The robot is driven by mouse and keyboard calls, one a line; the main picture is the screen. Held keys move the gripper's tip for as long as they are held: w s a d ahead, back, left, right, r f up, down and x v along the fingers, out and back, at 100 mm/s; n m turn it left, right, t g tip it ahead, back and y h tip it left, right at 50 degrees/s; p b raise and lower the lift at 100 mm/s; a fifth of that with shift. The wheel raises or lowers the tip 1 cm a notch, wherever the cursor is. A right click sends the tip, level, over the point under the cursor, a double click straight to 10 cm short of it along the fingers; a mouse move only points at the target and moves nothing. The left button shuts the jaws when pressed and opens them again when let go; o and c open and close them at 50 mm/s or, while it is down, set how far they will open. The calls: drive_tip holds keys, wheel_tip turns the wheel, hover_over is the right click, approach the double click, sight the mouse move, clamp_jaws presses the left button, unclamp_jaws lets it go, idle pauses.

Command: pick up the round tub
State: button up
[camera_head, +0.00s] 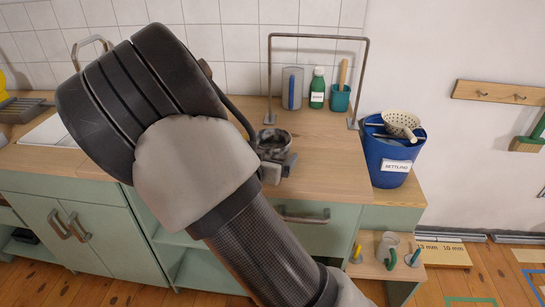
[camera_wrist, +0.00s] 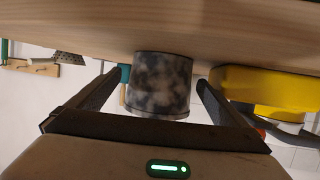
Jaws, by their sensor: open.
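The round tub (camera_head: 272,138) is short and mottled dark grey. It stands on the wooden counter (camera_head: 330,160) near its front edge, partly hidden by my arm and gripper in the head view. In the wrist view, which looks upside down, the tub (camera_wrist: 162,84) sits between the two fingers of my gripper (camera_wrist: 158,78). In the head view my gripper (camera_head: 276,166) is at the tub's near side, mostly hidden by my wrist.
A blue bucket (camera_head: 390,165) holding a strainer is at right. A yellow object (camera_wrist: 265,88) shows beyond the right finger.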

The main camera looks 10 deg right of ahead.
drive_tip(key=x, duration=0.3)
drive_tip(key=shift+w+f, duration=0.1)
drive_tip(key=shift+f, duration=0.05)
drive_tip(key=shift+c, duration=0.5)
drive_tip(key=c, duration=1.3)
drive_tip(key=shift+r, duration=0.2)
